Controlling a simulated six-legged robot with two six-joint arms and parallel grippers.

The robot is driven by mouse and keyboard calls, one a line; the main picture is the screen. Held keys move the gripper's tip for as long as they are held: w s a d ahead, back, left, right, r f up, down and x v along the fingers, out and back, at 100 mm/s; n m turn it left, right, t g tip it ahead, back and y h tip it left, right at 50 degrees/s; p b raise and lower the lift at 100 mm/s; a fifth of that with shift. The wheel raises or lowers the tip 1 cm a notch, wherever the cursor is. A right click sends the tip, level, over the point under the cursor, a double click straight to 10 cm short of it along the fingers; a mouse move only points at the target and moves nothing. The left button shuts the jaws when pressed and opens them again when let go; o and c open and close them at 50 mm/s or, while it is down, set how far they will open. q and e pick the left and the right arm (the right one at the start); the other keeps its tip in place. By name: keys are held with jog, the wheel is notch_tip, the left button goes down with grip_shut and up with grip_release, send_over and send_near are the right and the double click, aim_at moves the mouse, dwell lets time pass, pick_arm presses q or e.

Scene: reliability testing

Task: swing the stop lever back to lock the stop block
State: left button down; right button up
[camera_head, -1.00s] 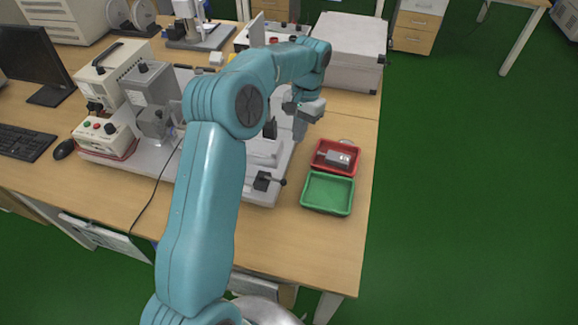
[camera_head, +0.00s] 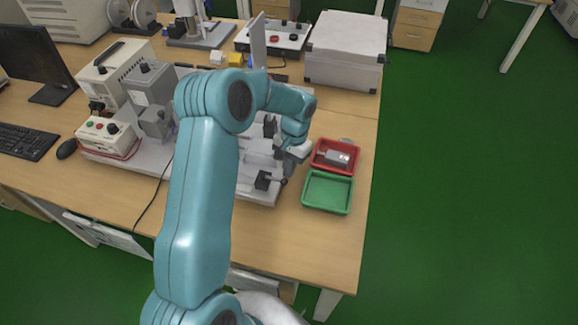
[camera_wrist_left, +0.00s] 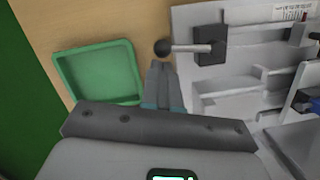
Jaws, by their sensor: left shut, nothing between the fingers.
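The stop lever shows in the wrist view as a thin grey rod (camera_wrist_left: 188,49) with a round black knob (camera_wrist_left: 162,47). It sticks out sideways from a dark block (camera_wrist_left: 210,45) on the pale fixture plate, toward the green tray. In the head view the dark block (camera_head: 262,180) is at the plate's near right corner. My left gripper (camera_head: 286,175) points down there, close to the knob. In the wrist view its shut, empty fingertips (camera_wrist_left: 163,68) are just below the knob; contact cannot be told. I cannot tell for sure which part is the stop block. My right gripper is not in view.
A green tray (camera_head: 327,209) and a red tray (camera_head: 318,163) holding a grey metal part (camera_head: 338,158) stand right of the fixture. A tester with buttons (camera_head: 104,135) stands left. The wooden table is clear in front.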

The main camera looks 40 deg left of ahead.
pick_arm(q)
jog(key=shift+s+r, duration=0.1)
jog(key=shift+s, duration=0.05)
jog(key=shift+d+m, duration=0.15)
jog(key=shift+m, duration=0.25)
